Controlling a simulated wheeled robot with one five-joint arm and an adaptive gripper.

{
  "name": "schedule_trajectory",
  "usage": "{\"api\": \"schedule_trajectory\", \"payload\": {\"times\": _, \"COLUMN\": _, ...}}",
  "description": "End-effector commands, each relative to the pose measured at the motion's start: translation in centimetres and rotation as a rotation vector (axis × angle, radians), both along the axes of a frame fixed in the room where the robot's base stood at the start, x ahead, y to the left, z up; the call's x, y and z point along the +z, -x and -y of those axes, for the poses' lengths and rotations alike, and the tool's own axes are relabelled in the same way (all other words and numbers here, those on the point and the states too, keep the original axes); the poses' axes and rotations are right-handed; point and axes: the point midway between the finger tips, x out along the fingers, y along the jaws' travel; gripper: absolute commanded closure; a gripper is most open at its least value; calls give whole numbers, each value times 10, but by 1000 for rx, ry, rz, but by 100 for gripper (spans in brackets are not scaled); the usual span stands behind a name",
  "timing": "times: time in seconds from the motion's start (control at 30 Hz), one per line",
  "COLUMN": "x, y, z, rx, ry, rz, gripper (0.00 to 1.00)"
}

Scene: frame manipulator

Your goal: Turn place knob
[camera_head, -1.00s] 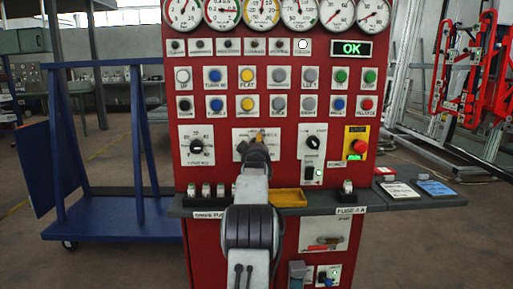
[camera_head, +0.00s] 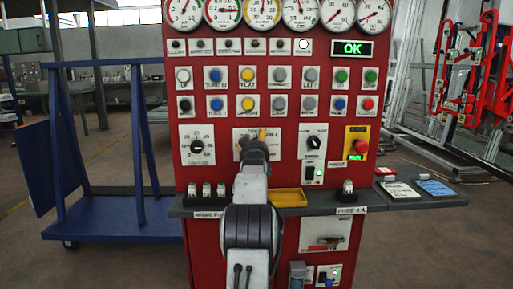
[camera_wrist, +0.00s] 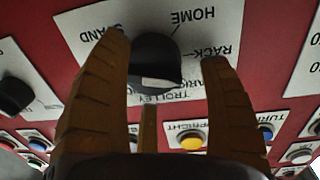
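The place knob (camera_wrist: 157,58) is a round black knob on a white plate, seen in the wrist view, which shows the panel upside down. Its labels read STAND, HOME, RACK and TROLLEY, with another partly hidden. Which label the knob points to is unclear. My gripper (camera_wrist: 165,50) is open, with one orange-brown finger on each side of the knob and a third below it. Whether any finger touches the knob is unclear. In the head view my gripper (camera_head: 254,137) is in front of the knob's plate (camera_head: 278,151), and the knob is hidden behind it.
The red panel (camera_head: 222,175) carries gauges, several buttons, other knobs to the left (camera_head: 197,146) and right (camera_head: 314,142), and a red stop button (camera_head: 360,147). A grey shelf (camera_head: 330,202) with a yellow tray (camera_head: 289,198) juts out below. A blue trolley (camera_head: 110,230) stands left.

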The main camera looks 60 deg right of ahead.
Motion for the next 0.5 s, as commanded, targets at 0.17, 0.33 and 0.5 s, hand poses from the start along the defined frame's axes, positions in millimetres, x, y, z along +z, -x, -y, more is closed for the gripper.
{"api": "schedule_trajectory", "payload": {"times": 0.17, "x": -2, "y": 1, "z": 1, "rx": -1, "ry": -4, "rz": -2, "gripper": 23}}
{"api": "schedule_trajectory", "payload": {"times": 0.33, "x": -4, "y": 2, "z": 1, "rx": -3, "ry": -6, "rz": -5, "gripper": 23}}
{"api": "schedule_trajectory", "payload": {"times": 0.5, "x": -4, "y": 4, "z": -3, "rx": -3, "ry": -7, "rz": -5, "gripper": 23}}
